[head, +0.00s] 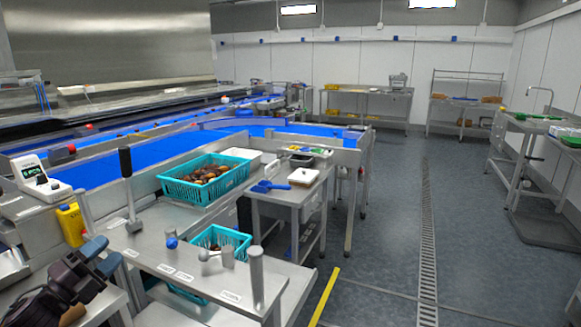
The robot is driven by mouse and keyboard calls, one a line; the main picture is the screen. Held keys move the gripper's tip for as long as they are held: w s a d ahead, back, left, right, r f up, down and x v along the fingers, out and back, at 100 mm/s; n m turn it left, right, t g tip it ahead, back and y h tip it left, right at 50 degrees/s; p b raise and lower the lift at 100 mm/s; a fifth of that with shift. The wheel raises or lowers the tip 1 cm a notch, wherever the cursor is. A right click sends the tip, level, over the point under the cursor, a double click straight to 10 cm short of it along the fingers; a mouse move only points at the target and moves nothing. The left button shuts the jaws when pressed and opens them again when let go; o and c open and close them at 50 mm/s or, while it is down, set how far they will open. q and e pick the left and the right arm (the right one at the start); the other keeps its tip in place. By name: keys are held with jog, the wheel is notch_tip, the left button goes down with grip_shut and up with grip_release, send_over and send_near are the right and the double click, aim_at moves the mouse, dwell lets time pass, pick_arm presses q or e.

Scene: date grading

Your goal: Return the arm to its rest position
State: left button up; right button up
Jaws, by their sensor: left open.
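My left gripper (103,256) comes in at the lower left in the head view. Its two blue-grey fingertips are apart, with nothing seen between them. It is over the left end of the steel bench (140,255), near the yellow container (73,222); whether it touches the bench I cannot tell. My right gripper is not in view.
A large teal crate (180,191) of dates stands behind the bench, and a smaller teal crate (243,240) is at the bench. An upright black-handled lever (127,175) and steel posts (256,275) rise nearby. A blue scoop (268,186) lies on a side table.

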pick_arm(q)
jog(key=s+d+f+n+y, duration=0.2)
jog(key=s+f+n+y, duration=0.1)
jog(key=f+n, duration=0.3)
jog(key=s+d+f+n+y, duration=0.2)
jog(key=s+f+n+y, duration=0.15)
jog(key=f, duration=0.45)
jog(key=s+d+f+n+g+y, duration=0.1)
jog(key=s+d+f+n+g, duration=0.1)
jog(key=s+d+f+n, duration=0.2)
jog(key=s+d+f+n+g+y, duration=0.1)
jog(key=s+d+f+n+g, duration=0.2)
jog(key=s+f, duration=0.4)
jog(key=s+d+f+n+g+y, duration=0.2)
jog(key=s+f+n, duration=0.4)
jog(key=s, duration=0.4)
jog(key=d+g, duration=0.1)
jog(key=d, duration=0.1)
jog(key=shift+d+f+n+b, duration=0.15)
jog(key=shift+d+n+b, duration=0.2)
jog(key=shift+d+b, duration=0.05)
jog(key=shift+s, duration=0.1)
